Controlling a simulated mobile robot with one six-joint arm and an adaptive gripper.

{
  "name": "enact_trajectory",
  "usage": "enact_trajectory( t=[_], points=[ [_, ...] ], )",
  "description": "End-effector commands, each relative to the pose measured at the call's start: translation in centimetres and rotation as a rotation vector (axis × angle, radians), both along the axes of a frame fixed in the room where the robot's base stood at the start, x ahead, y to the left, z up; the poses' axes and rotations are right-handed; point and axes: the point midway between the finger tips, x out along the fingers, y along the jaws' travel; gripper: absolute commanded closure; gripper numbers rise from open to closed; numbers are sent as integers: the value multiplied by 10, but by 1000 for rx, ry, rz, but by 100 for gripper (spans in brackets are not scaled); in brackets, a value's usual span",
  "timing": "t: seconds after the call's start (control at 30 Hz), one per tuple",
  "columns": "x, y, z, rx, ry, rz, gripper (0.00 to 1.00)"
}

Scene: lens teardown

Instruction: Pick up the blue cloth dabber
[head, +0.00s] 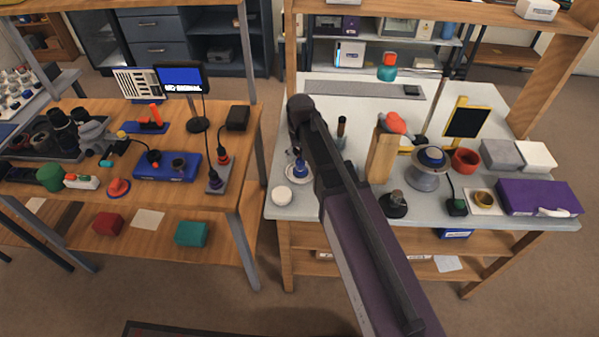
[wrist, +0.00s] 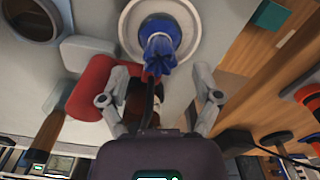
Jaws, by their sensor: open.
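The blue cloth dabber (head: 299,167) stands on a small white round dish (head: 290,177) near the left edge of the pale right-hand bench. In the wrist view the dabber (wrist: 160,48) shows its gathered blue cloth, with the dish (wrist: 130,25) around it. My gripper (wrist: 160,78) is open in the wrist view, its two grey fingers apart on either side below the dabber. Nothing is clearly held between them. In the head view my arm hides most of the gripper.
A red object (wrist: 90,88) lies close beside the left finger in the wrist view. A white round lidded item (head: 282,195) sits in front of the dish. A wooden block (head: 381,157) and a dark squat bottle (head: 394,205) stand right of my arm.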

Motion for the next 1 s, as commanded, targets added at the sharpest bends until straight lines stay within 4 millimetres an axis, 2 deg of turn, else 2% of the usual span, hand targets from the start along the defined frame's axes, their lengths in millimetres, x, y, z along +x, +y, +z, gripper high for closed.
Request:
enact_trajectory(
  t=[0.03,0.27,0.93,0.97,1.0],
  points=[
    [0,0,-8,0,0,0,18],
    [0,0,-20,0,0,0,18],
    [0,0,-20,0,0,0,18],
    [0,0,-20,0,0,0,21],
    [0,0,-20,0,0,0,33]
  ],
)
